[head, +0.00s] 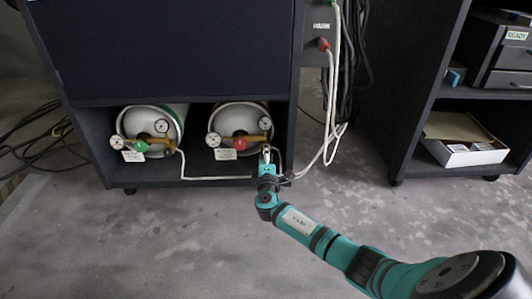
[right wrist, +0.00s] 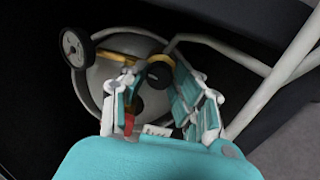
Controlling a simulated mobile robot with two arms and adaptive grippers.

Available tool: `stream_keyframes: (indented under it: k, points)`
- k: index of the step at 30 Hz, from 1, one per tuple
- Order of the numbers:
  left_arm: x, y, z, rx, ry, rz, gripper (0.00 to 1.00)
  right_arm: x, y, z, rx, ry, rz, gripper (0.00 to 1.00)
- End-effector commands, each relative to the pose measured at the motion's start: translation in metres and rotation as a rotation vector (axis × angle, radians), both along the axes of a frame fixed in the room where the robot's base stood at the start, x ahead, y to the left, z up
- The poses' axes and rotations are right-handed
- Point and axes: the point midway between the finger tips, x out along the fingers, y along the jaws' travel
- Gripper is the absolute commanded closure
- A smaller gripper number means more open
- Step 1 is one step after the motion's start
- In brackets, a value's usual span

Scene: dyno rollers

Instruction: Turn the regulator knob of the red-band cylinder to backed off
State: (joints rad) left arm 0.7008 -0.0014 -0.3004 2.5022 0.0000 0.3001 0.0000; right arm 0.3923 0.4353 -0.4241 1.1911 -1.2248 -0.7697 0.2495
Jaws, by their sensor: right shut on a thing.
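Two white cylinders lie on the cart's low shelf in the head view. The right cylinder (head: 232,122) carries a brass regulator (head: 252,138), two gauges and a red valve knob (head: 240,143); its band is hard to make out. My right gripper (head: 266,158) is at the right end of this regulator. In the right wrist view its fingers (right wrist: 148,82) are closed around a dark round regulator knob (right wrist: 159,74), partly hidden by them. The red valve knob also shows there (right wrist: 129,122), behind the left finger. My left gripper is not in view.
The left cylinder (head: 170,118) has a green valve knob (head: 140,146) and its own gauges. White hoses (head: 335,110) hang at the cart's right side. A gauge (right wrist: 75,47) stands left of my fingers in the wrist view. The floor in front is clear.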

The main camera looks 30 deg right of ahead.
Motion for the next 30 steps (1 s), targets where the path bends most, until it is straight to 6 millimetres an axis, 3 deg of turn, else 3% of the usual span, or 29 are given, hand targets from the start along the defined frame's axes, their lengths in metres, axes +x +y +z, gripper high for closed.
stream_keyframes:
  k: [12, 29, 30]
  points:
    - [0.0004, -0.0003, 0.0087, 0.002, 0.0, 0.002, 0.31, 0.0001, 0.0014, -0.0003, -0.166, 0.104, 0.003, 1.0]
    - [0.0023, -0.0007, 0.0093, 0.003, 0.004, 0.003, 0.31, 0.0001, 0.0017, -0.001, -0.191, 0.119, 0.003, 1.0]
    - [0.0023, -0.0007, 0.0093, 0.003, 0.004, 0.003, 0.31, 0.0001, 0.0018, -0.001, -0.191, 0.119, 0.003, 0.69]
